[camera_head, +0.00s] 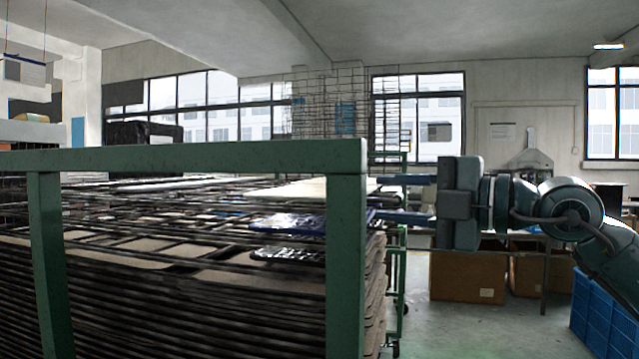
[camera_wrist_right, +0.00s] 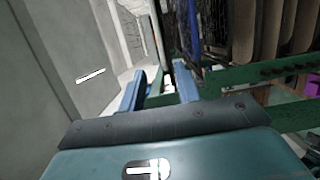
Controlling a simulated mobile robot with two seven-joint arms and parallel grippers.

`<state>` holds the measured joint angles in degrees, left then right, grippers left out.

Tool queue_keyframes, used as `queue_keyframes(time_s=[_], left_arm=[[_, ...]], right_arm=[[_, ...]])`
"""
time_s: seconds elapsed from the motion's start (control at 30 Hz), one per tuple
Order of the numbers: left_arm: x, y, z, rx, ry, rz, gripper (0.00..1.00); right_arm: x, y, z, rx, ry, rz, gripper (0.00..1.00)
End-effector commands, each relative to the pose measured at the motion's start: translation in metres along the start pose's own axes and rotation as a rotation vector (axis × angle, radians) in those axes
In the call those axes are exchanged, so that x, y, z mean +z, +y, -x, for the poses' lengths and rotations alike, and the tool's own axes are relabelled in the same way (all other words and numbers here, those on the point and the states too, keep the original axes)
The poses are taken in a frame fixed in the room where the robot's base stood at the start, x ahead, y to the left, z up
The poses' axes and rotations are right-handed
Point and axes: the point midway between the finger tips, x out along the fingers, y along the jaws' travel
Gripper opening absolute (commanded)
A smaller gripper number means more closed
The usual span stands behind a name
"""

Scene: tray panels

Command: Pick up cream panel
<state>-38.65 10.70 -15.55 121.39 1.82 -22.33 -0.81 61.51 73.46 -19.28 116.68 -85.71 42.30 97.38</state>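The cream panel (camera_head: 300,188) lies nearly flat on an upper level of the wire rack in the head view. Its right end is partly hidden by the green post. My right gripper (camera_head: 382,198) is at the rack's right side, just beyond that post, with its fingers pointing left. Its two blue fingers are apart, one above the other. In the wrist view, my right gripper (camera_wrist_right: 160,82) also shows spread fingers, with nothing clearly held between them. I cannot make out the cream panel for certain in that view. My left gripper is not in view.
The green rack frame (camera_head: 346,255) stands close in front, its post beside my right fingers. A dark blue panel (camera_head: 295,224) and several brown panels (camera_head: 145,248) lie on levels below. Cardboard boxes (camera_head: 468,277) and a blue crate (camera_head: 605,315) stand at right.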

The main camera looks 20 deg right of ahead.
Motion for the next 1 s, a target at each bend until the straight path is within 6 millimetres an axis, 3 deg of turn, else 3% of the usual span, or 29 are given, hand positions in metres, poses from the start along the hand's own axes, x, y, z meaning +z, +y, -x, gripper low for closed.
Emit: queue_keyframes(time_s=[0.3,0.6,1.0], left_arm=[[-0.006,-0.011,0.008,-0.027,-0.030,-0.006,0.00],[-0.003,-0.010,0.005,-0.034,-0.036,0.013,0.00],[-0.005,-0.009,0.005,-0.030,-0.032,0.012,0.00]], right_arm=[[0.001,-0.002,-0.043,0.001,0.003,-0.003,0.33],[0.001,-0.004,-0.048,0.001,0.000,-0.001,0.33],[0.001,-0.005,-0.048,0.000,0.000,-0.001,0.00]])
